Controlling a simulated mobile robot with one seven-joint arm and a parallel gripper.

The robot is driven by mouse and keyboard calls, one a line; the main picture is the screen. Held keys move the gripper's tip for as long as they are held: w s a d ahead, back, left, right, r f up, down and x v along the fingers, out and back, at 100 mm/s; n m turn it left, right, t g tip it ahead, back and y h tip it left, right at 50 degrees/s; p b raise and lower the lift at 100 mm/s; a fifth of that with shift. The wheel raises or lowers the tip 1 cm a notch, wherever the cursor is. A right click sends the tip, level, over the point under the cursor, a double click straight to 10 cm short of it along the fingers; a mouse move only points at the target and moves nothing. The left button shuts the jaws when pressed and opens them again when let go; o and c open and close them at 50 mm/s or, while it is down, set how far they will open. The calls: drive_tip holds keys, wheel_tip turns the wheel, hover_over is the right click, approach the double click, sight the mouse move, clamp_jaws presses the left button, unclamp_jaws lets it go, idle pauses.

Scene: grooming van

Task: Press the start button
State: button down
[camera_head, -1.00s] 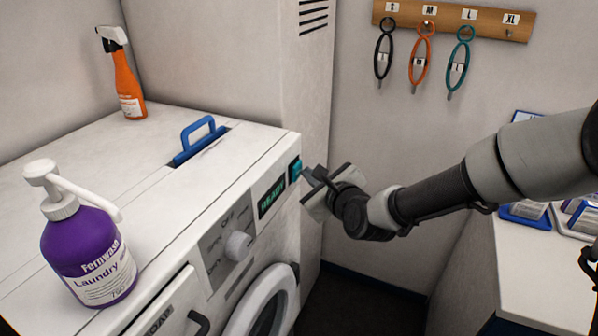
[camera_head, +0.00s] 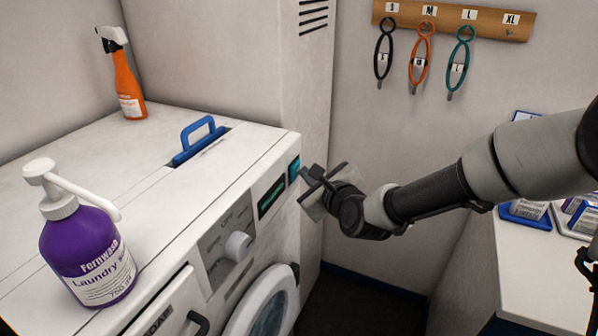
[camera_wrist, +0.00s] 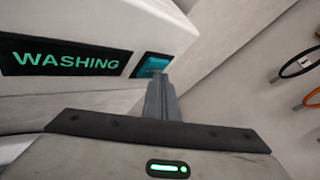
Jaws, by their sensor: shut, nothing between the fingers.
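The start button (camera_head: 294,169) is a teal square at the right end of the washing machine's (camera_head: 196,226) front panel. It also shows in the wrist view (camera_wrist: 153,66), where my gripper's (camera_wrist: 158,78) closed fingertips overlap its lower edge. Whether they touch it cannot be told for sure. In the head view my gripper (camera_head: 304,174) is just right of the button, shut and empty. The display (camera_wrist: 66,61) in the wrist view reads "WASHING" in green letters. The same display (camera_head: 271,197) is too small to read in the head view.
A purple laundry bottle (camera_head: 88,258) and an orange spray bottle (camera_head: 128,84) stand on the machine. A blue handle (camera_head: 196,138) lies in its top. Several loops hang from a wall rack (camera_head: 452,20). A white counter (camera_head: 540,262) is at right.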

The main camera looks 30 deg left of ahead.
drive_tip(key=shift+d, duration=0.85)
drive_tip(key=shift+w, duration=0.1)
drive_tip(key=shift+w+d+p, duration=0.15)
drive_tip(key=shift+d+p, duration=0.45)
drive_tip(key=shift+d, duration=0.65)
drive_tip(key=shift+w+d+p, duration=0.1)
drive_tip(key=shift+d+p, duration=0.45)
drive_tip(key=shift+d, duration=0.7)
